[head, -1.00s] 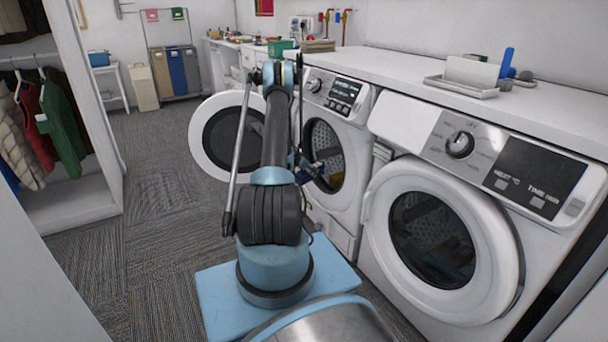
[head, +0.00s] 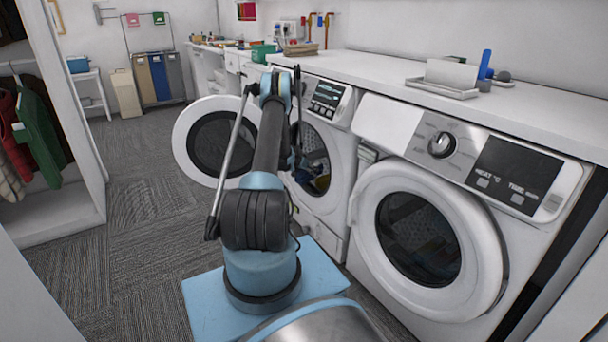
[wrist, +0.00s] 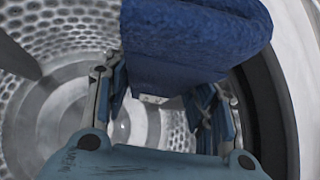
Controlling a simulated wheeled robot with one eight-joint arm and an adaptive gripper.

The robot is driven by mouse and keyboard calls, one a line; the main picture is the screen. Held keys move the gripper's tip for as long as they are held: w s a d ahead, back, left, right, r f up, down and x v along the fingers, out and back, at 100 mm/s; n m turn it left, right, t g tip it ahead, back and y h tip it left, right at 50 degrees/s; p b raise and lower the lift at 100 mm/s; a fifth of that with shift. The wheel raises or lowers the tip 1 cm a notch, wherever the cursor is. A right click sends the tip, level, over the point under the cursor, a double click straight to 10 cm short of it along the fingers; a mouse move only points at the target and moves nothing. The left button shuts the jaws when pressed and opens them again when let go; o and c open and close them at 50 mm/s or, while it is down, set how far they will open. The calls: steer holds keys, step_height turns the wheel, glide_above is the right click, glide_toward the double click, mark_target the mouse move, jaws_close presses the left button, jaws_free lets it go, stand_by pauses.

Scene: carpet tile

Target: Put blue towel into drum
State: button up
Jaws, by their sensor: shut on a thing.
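The blue towel (wrist: 195,42) is a thick, dark blue folded cloth across the top of the wrist view. My gripper (wrist: 162,98) is shut on it, with one finger on each side below it. Behind them is the perforated metal drum (wrist: 50,115), with its round rim on the right. In the head view the drum (head: 314,150) belongs to the left machine, whose round door (head: 185,140) stands open to the left. My gripper is at the drum's mouth there, mostly hidden by my arm. Small blue and yellow patches show low in the opening; I cannot tell what they are.
A second front-loading machine (head: 480,240) with its door shut stands close on the right. A white counter (head: 540,115) runs above both, with a tray (head: 440,90) on it. Hanging clothes (head: 40,130) are at the left. The carpet between is clear.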

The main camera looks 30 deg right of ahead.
steer(key=d, duration=0.4)
steer(key=shift+w+d+f, duration=0.15)
steer(key=shift+w+d, duration=0.05)
steer(key=shift+d, duration=0.2)
steer(key=shift+w+d+f, duration=0.15)
steer(key=shift+d+f, duration=0.15)
steer(key=shift+d, duration=1.3)
steer(key=shift+w+d+f, duration=0.1)
steer(key=shift+d+f, duration=0.25)
steer(key=shift+d, duration=1.3)
steer(key=shift+w+d+f, duration=0.15)
steer(key=shift+d+f, duration=0.15)
steer(key=shift+d, duration=1.3)
steer(key=o, duration=1.7)
steer(key=shift+c, duration=0.2)
steer(key=shift+a, duration=0.1)
steer(key=v, duration=1.2)
